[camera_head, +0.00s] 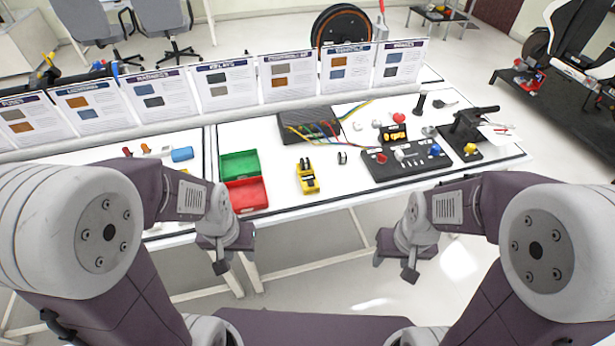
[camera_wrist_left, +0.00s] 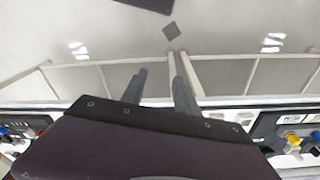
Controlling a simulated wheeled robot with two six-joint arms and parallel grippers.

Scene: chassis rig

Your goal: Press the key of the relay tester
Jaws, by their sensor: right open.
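A small yellow device with black parts (camera_head: 307,178) stands on the white table near its front edge, right of the red and green bins. A black box with coloured wires (camera_head: 308,124) lies behind it. No label I can read tells which one is the relay tester, and I cannot make out its key. My left gripper (camera_head: 222,266) hangs in front of the table edge, below the bins; in the left wrist view its two fingers (camera_wrist_left: 157,82) are apart with nothing between them. My right gripper (camera_head: 409,273) is open and empty, in front of the table, below the black control panel.
A green bin (camera_head: 239,165) and a red bin (camera_head: 247,194) sit left of the yellow device. A black panel with knobs (camera_head: 408,160) and a black stand (camera_head: 474,130) are at the right. Printed cards (camera_head: 226,84) line the back. The floor before the table is clear.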

